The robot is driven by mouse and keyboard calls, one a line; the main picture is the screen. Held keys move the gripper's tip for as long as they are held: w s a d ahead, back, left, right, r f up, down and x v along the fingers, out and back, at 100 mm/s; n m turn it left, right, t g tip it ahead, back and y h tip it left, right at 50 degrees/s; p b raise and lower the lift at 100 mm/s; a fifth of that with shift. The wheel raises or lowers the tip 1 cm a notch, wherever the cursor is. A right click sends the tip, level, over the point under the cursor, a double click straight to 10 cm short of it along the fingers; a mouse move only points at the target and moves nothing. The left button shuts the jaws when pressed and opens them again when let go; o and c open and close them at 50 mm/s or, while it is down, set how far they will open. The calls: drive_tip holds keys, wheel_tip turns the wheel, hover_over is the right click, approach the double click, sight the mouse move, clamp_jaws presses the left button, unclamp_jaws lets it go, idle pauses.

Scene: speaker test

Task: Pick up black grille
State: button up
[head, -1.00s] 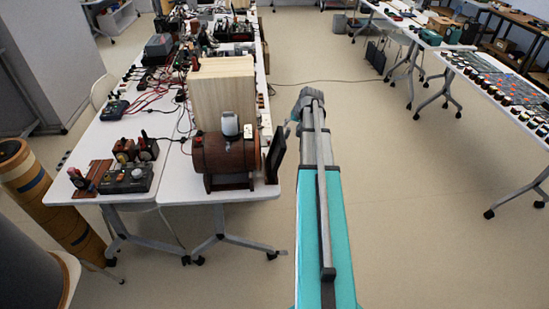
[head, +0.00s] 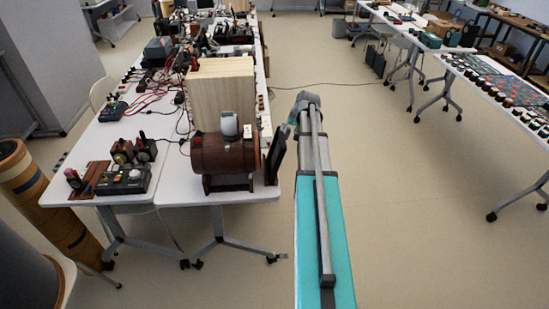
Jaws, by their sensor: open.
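The black grille (head: 276,155) is a thin dark upright panel, slightly tilted, at the right edge of the white table (head: 237,195). It stands just right of a brown wooden barrel-shaped device (head: 224,155). My arm reaches forward from the bottom of the head view. My gripper (head: 291,123) is at its far end, above and slightly right of the grille's top. The gripper is small and partly hidden by my arm's wrist. It is open and appears apart from the grille, with nothing visible in it.
A tall light wooden box (head: 222,95) stands behind the barrel device. Cables and electrical devices crowd the table to the left. The floor (head: 410,200) right of my arm is clear up to another table (head: 480,62) with many small items.

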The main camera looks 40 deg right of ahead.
drive_tip(key=shift+b+x, duration=0.95)
drive_tip(key=shift+x, duration=0.4)
clamp_jaws()
